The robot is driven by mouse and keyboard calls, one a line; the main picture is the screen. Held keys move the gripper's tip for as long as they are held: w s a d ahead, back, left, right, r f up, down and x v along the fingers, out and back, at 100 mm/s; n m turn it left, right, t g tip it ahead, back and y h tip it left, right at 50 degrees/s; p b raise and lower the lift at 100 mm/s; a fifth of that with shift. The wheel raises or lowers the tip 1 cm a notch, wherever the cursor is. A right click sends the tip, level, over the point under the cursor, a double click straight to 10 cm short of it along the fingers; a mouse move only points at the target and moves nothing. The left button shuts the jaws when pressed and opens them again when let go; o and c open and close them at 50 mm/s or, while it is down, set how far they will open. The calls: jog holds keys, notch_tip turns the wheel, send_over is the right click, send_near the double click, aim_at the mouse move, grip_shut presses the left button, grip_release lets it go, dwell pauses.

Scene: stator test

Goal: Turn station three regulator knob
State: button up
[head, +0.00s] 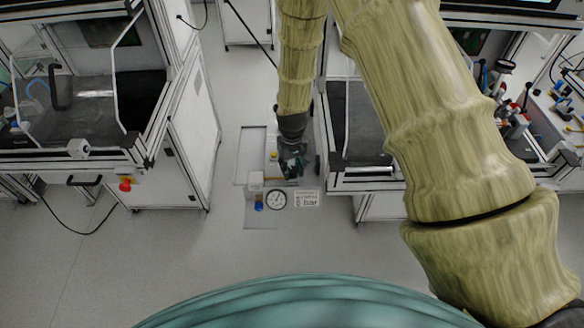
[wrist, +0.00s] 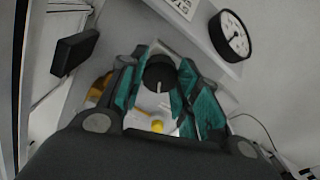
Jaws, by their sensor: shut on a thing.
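The black regulator knob (wrist: 159,72) shows in the wrist view, between the teal fingers of my gripper (wrist: 161,84). The fingers are closed on its sides. In the head view my gripper (head: 291,167) points down at the station panel between two machine cabinets, and it hides the knob there. A round white gauge with a black rim (head: 276,200) sits just below the gripper. It also shows at the upper right of the wrist view (wrist: 231,37). The needle reading is too small to tell.
A white sign reading "bar" (head: 307,199) is right of the gauge. A blue-bottomed filter bowl (head: 258,205) is left of it. The left cabinet (head: 185,150) and right cabinet (head: 365,180) flank the panel. The floor (head: 170,255) in front is clear.

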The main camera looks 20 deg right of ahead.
aim_at(292, 170)
jog(key=o, duration=1.1)
jog(key=shift+c, duration=0.2)
jog(key=shift+r, duration=0.1)
notch_tip(292, 170, up, 12)
dwell(0.3)
